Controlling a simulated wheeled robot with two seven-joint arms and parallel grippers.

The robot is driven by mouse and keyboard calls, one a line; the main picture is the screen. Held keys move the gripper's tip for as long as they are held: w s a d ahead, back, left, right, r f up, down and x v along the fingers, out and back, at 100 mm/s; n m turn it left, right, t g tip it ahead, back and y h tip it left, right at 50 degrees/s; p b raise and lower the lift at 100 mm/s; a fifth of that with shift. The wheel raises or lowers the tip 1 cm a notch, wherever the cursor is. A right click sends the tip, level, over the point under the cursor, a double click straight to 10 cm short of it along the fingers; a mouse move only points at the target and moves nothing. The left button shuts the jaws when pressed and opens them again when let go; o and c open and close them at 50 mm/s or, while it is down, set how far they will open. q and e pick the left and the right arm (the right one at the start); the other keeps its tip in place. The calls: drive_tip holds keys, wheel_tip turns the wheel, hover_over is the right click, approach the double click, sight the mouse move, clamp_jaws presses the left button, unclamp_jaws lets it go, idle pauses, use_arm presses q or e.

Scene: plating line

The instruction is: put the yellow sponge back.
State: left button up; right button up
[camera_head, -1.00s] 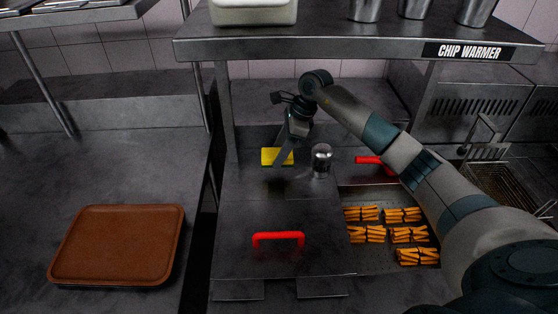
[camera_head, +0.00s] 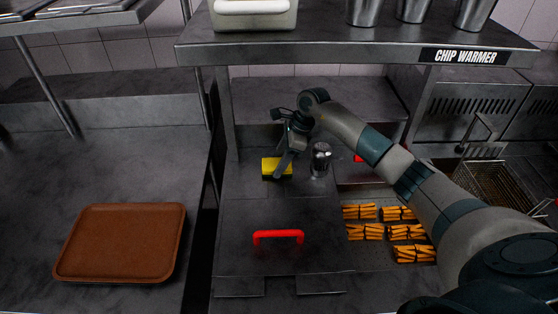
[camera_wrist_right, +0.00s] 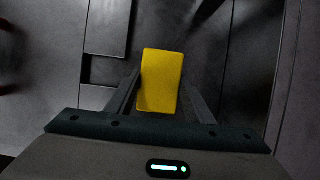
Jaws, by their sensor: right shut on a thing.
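The yellow sponge (camera_head: 272,169) is at the back of the steel counter, left of a small shiny metal shaker. In the right wrist view the sponge (camera_wrist_right: 159,80) lies between the two fingers. My right gripper (camera_head: 284,174) is shut on it, reaching down from above; one finger shows in front of the sponge in the head view. Whether the sponge touches the counter is hard to tell. My left gripper is not in view.
The metal shaker (camera_head: 320,160) stands close right of the gripper. A lid with a red handle (camera_head: 278,236) lies in front. Chips fill portions at right (camera_head: 385,232). A brown tray (camera_head: 120,243) lies on the left counter. The chip warmer shelf (camera_head: 350,48) hangs above.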

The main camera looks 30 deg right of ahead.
drive_tip(key=shift+f, duration=0.2)
drive_tip(key=o, duration=1.2)
drive_tip(key=shift+c, duration=0.2)
drive_tip(key=shift+r, duration=0.2)
drive_tip(key=shift+r, duration=0.1)
drive_tip(key=shift+d+r, duration=0.2)
drive_tip(key=shift+r, duration=0.05)
drive_tip(key=b+v, duration=0.4)
drive_tip(key=v, duration=0.7)
